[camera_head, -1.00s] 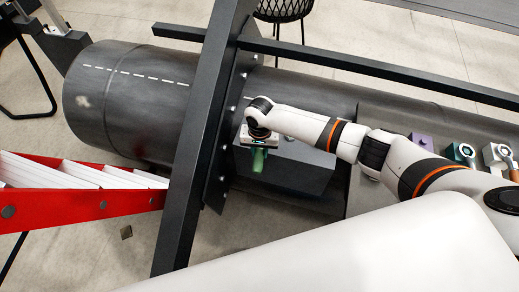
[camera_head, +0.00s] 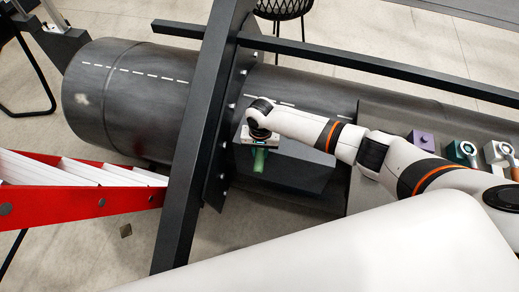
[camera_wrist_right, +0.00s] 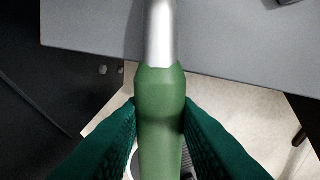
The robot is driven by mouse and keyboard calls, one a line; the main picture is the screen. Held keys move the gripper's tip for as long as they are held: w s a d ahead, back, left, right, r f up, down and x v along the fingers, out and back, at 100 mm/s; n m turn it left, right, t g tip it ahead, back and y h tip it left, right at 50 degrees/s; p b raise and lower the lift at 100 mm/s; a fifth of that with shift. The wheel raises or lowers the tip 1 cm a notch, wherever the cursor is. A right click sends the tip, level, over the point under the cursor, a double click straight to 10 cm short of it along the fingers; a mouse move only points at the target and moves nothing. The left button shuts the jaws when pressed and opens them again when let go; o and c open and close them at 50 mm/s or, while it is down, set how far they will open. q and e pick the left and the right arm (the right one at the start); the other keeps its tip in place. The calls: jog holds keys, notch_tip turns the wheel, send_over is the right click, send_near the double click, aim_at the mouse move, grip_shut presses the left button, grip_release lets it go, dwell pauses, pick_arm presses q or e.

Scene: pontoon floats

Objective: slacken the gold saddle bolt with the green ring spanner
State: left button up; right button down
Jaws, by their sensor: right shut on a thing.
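My right gripper (camera_head: 258,150) is shut on the green handle of the ring spanner (camera_head: 259,161), below the wrist and just right of the dark upright beam. In the right wrist view the green handle of the spanner (camera_wrist_right: 160,110) lies between the two dark green fingers of the right gripper (camera_wrist_right: 160,135). Its silver shank runs up over a grey surface and leaves the top of the picture, so the ring end is hidden. I cannot make out the gold saddle bolt in either view. My left gripper is not in view.
A dark frame beam (camera_head: 197,150) with a bolted flange stands across the large grey pipe float (camera_head: 140,95). A red ladder (camera_head: 80,195) is at left. A purple block (camera_head: 421,139) and two holders with other ring spanners (camera_head: 464,150) (camera_head: 501,153) stand at right.

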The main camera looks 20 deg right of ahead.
aim_at(270, 151)
jog(key=shift+s+d+n+p, duration=0.15)
jog(key=shift+d+n+p, duration=0.15)
jog(key=shift+d+n, duration=0.15)
dwell(0.3)
jog(key=shift+s+d+n+p, duration=0.15)
jog(key=shift+d+n+p, duration=0.15)
jog(key=shift+d+n, duration=0.2)
jog(key=shift+d, duration=0.1)
jog(key=shift+s+d+n, duration=0.15)
jog(key=shift+d+n, duration=0.25)
jog(key=shift+n, duration=0.05)
jog(key=shift+d+p, duration=0.2)
jog(key=shift+p, duration=0.15)
dwell(0.4)
jog(key=shift+a+p, duration=0.1)
jog(key=shift+p, duration=0.2)
